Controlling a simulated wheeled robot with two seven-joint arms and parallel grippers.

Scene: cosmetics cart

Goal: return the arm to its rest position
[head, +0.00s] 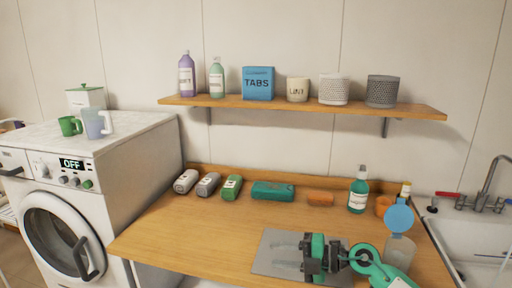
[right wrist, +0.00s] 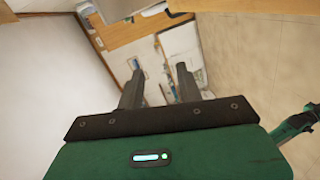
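My right gripper (head: 282,254), green and dark grey, is in the lower middle of the head view, with its arm coming in from the right. It appears above a grey mat (head: 268,262) on the wooden counter (head: 180,235). In the right wrist view my right gripper (right wrist: 158,68) has its two dark fingers spread apart, with nothing between them. It is open and empty. My left gripper is not in view.
A translucent container (head: 400,249) with a round blue lid (head: 398,217) stands close beside my right arm. The counter's left front is clear. A washing machine (head: 125,175) stands left.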

